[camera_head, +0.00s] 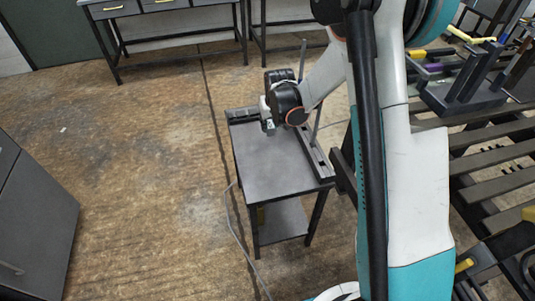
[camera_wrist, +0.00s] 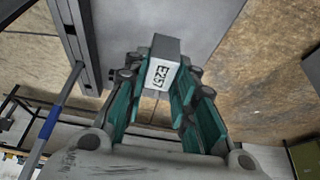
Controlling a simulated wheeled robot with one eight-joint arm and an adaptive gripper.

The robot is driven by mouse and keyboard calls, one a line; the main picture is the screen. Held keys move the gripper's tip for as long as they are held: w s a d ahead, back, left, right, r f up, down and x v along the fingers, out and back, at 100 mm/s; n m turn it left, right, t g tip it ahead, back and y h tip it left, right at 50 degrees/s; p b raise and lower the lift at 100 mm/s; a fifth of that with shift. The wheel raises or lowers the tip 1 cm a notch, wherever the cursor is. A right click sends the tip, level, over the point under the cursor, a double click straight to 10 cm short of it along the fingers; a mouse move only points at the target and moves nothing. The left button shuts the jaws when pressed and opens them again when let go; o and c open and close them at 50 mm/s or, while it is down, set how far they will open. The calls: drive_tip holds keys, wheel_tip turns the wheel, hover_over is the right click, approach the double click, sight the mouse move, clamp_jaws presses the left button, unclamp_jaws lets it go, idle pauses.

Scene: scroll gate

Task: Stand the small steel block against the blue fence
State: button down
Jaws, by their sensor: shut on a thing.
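A small grey steel block (camera_wrist: 164,55) with a white, dark-lettered label sits between the fingers of my gripper (camera_wrist: 155,85) in the wrist view. My gripper is shut on it. In the head view my gripper (camera_head: 267,118) is over the far part of a small dark table (camera_head: 268,168); the block is not clearly visible there. Dark grey rails run along the table's back edge (camera_head: 242,115) and right edge (camera_head: 312,154). A rail also shows at the left of the wrist view (camera_wrist: 75,40), apart from the block. No rail looks clearly blue.
A thin upright rod stands by the rail; its blue part shows in the wrist view (camera_wrist: 50,122). A cable (camera_head: 230,215) hangs to the floor. A grey cabinet (camera_head: 35,215) stands left, slatted racking (camera_head: 490,160) right. The table's near half is clear.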

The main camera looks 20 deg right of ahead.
wheel_tip(320, 180, down, 14)
drive_tip(key=b, duration=0.4)
drive_tip(key=shift+b, duration=0.4)
drive_tip(key=shift+f, duration=0.2)
drive_tip(key=c, duration=1.3)
unclamp_jaws()
